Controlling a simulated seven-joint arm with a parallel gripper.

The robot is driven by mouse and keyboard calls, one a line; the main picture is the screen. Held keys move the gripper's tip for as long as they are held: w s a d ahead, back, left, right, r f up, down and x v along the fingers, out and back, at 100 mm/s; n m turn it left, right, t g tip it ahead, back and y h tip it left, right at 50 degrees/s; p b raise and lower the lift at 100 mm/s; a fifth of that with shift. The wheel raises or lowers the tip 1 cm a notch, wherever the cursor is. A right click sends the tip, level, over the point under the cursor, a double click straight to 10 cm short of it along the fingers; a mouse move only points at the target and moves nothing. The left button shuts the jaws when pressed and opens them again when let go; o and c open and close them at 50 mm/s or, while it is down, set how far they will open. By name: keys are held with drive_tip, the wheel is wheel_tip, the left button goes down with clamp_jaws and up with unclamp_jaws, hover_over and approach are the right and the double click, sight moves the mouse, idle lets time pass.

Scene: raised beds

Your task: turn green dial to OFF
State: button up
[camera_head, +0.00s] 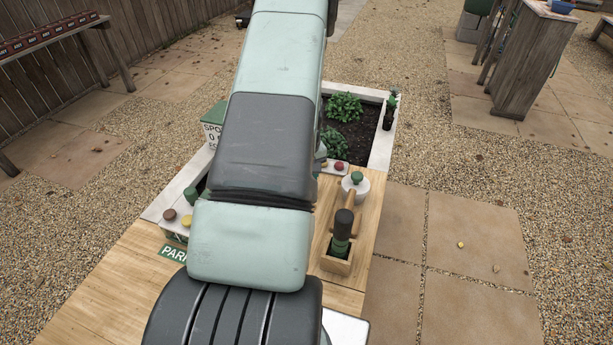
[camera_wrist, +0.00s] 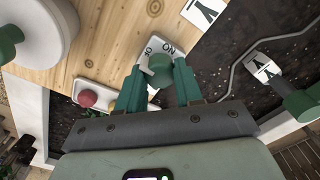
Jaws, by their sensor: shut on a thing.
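The green dial (camera_wrist: 160,66) sits on a small white plate (camera_wrist: 168,42) in the wrist view, near the edge of the wooden board. The plate carries the word ON and a second, partly covered label starting with O. My gripper (camera_wrist: 160,73) has its two green fingers on either side of the dial and is shut on it. I cannot tell which label the dial points to. In the head view my own arm hides the gripper and the dial.
A white round piece with a green knob (camera_head: 356,177) and a dark-topped bottle (camera_head: 342,228) in a wooden holder stand on the board. A red knob (camera_wrist: 87,98) is close left of my fingers.

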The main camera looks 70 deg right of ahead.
drive_tip(key=shift+n, duration=0.3)
drive_tip(key=o, duration=1)
drive_tip(key=shift+o, duration=0.2)
wheel_tip(320, 180, up, 11)
drive_tip(key=shift+w, duration=0.1)
idle(0.4)
